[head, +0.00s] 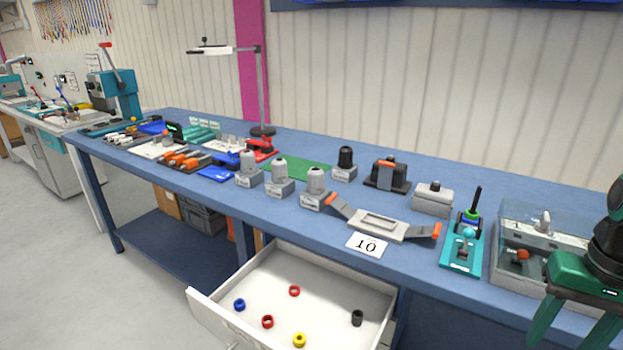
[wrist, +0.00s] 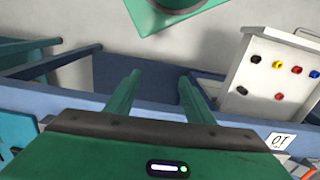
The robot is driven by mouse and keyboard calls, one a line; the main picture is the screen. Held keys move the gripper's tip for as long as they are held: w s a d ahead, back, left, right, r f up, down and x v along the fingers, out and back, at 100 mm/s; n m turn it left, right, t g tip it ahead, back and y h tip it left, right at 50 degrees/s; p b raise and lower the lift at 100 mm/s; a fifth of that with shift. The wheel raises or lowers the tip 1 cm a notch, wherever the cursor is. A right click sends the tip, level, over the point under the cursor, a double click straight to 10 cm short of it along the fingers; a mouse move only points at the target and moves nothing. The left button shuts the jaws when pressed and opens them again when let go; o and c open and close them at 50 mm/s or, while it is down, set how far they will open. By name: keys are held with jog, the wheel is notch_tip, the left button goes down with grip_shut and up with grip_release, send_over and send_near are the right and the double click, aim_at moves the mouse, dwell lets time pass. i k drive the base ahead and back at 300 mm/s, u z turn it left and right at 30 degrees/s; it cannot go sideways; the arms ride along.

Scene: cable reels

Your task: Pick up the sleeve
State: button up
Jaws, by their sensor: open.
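Small ring-shaped pieces that look like sleeves lie spread in an open white drawer (head: 335,285): a blue one (head: 239,304), a red one (head: 294,291), another red one (head: 267,321), a yellow one (head: 299,340) and a taller black one (head: 357,318). I cannot tell which is the task's sleeve. The wrist view shows them too, plus one more dark piece (wrist: 252,58) near the drawer's front. My gripper (wrist: 160,78) is open and empty, its green fingers apart. In the head view it hangs at the lower right, well right of the drawer.
A blue workbench (head: 215,195) stands above the drawer, with grey fixtures, a bracket with orange ends (head: 377,224), a teal tool (head: 463,250) and a clear-lidded box (head: 540,230). A card marked 10 (head: 367,245) sits at its edge. The floor in front is clear.

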aim_at(357, 315)
jog(key=u, duration=1.65)
jog(key=k, duration=1.65)
jog(key=z, duration=0.45)
jog(key=i, duration=1)
